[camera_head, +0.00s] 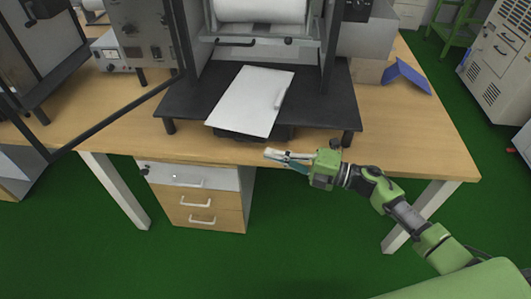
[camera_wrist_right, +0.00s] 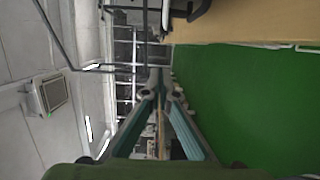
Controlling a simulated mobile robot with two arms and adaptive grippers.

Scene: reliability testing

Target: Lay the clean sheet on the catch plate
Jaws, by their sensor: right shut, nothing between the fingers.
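A white sheet (camera_head: 250,98) lies at a slant over the black plate (camera_head: 187,98) on the machine in the head view. Its front corner reaches the plate's front edge. A small pale strip lies on the sheet's right side. A dark piece shows under the sheet's front end; I cannot tell whether this or the black plate is the catch plate. My right gripper (camera_head: 272,154) is shut and empty, in front of the table edge and apart from the sheet. In the right wrist view its fingertips (camera_wrist_right: 158,80) meet. My left gripper is out of view.
The wooden table (camera_head: 420,130) carries the machine, whose white roller (camera_head: 262,10) sits above the plate. A blue folded object (camera_head: 407,76) lies at the right. A drawer unit (camera_head: 200,199) stands below. Green floor in front is free.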

